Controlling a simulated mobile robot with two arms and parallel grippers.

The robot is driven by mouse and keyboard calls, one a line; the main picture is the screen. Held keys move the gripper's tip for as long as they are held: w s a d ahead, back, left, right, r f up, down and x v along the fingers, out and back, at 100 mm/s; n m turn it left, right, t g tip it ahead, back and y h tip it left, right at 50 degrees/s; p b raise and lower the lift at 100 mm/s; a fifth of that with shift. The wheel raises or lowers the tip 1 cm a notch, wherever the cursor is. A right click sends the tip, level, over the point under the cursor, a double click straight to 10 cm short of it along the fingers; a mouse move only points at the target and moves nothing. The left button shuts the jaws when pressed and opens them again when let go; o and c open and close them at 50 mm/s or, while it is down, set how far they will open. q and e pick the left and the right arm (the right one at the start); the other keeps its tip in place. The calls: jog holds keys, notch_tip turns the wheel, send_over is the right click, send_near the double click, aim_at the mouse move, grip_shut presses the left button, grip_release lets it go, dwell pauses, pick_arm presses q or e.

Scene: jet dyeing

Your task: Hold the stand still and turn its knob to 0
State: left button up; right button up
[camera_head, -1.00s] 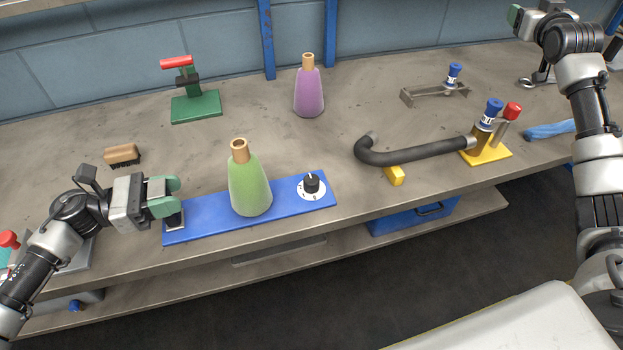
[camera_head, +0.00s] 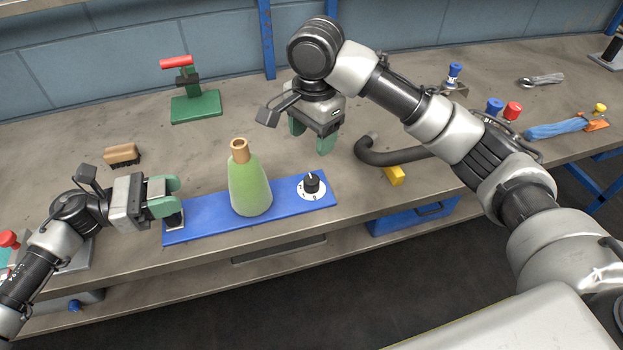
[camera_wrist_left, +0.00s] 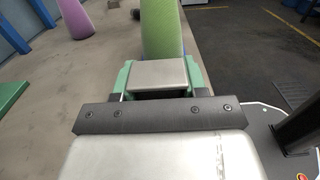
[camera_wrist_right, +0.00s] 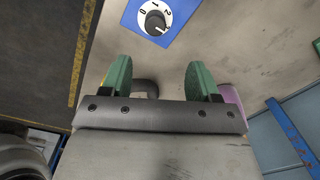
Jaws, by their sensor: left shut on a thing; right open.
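The stand is a long blue plate (camera_head: 205,216) near the bench's front edge, carrying a green bottle-like cone (camera_head: 249,186). Its black knob (camera_head: 311,183) sits on a white dial at the right end. In the right wrist view the knob (camera_wrist_right: 155,20) shows above the fingers, beside the marks 0, 1 and 2; its white line appears to point to the lower right, away from 0. My left gripper (camera_head: 172,200) is shut on the metal-topped block (camera_wrist_left: 158,74) at the stand's left end. My right gripper (camera_head: 313,143) is open and empty, above and behind the knob.
A black hose (camera_head: 392,157) with a yellow block (camera_head: 394,175) lies right of the stand. A green stand with a red handle (camera_head: 195,105) and a brush (camera_head: 122,155) are behind to the left. A purple bottle (camera_wrist_left: 75,18) is hidden by my right arm in the head view.

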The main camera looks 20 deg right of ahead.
aim_at(312, 179)
jog(key=f, duration=1.2)
jog(key=shift+s+a, duration=0.1)
jog(key=shift+s, duration=0.2)
jog(key=c, duration=0.9)
